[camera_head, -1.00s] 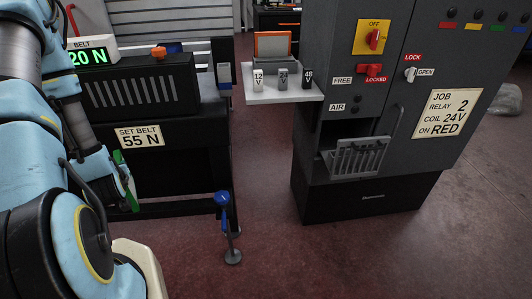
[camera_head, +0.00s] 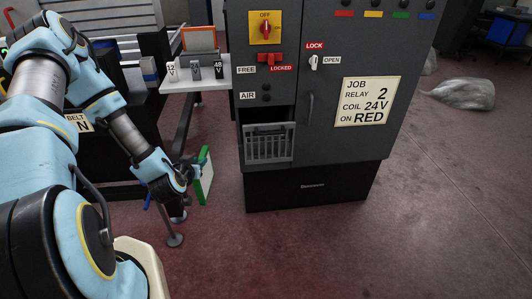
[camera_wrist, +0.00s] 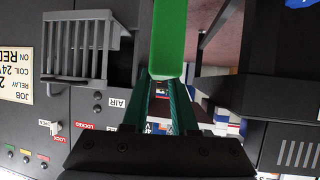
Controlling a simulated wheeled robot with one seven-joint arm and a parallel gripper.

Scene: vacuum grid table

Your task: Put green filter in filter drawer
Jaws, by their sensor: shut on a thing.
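The green filter (camera_head: 208,160) is a flat panel with a green frame and a pale face. My gripper (camera_head: 191,170) is shut on it and holds it upright, above the floor, to the left of the cabinet. In the wrist view the green edge of the filter (camera_wrist: 169,38) stands between the fingertips (camera_wrist: 165,88). The filter drawer (camera_head: 268,147) is a grey slatted basket at the cabinet's lower left opening. It sticks out of the front and looks empty. It also shows at upper left in the wrist view (camera_wrist: 84,42). The filter is apart from the drawer.
The dark cabinet (camera_head: 345,140) carries switches and a job sign. A white shelf (camera_head: 197,87) with small numbered relays juts out at its left, above my gripper. A post with a round foot (camera_head: 173,239) stands below my gripper. The floor before the cabinet is clear.

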